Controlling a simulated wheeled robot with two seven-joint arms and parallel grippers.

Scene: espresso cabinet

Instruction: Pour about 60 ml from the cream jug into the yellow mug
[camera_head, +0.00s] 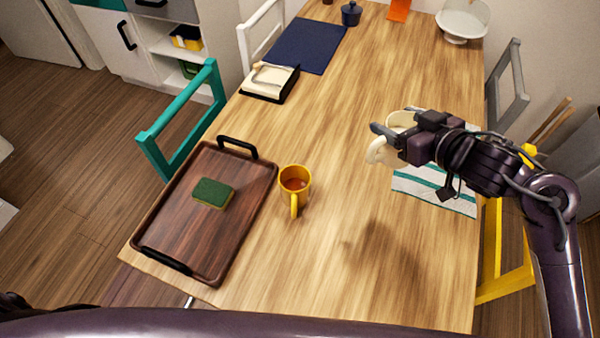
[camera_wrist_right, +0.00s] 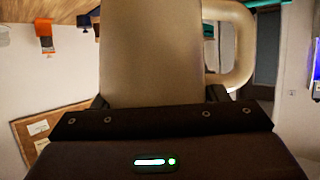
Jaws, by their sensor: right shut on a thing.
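The yellow mug (camera_head: 296,183) stands upright on the wooden table, just right of the tray, with its handle toward the front. A reddish-brown liquid shows inside it. My right gripper (camera_head: 396,135) is shut on the cream jug (camera_head: 379,152) and holds it above the table, to the right of and farther back than the mug. The jug's handle points left in the head view. In the right wrist view the jug (camera_wrist_right: 165,55) fills the middle, with its handle at the right. The jug's contents are hidden. My left gripper is not in view.
A dark wooden tray (camera_head: 165,225) with black handles holds a green and yellow sponge (camera_head: 212,193). A striped cloth (camera_head: 437,192) lies below my right gripper. The table between mug and jug is clear.

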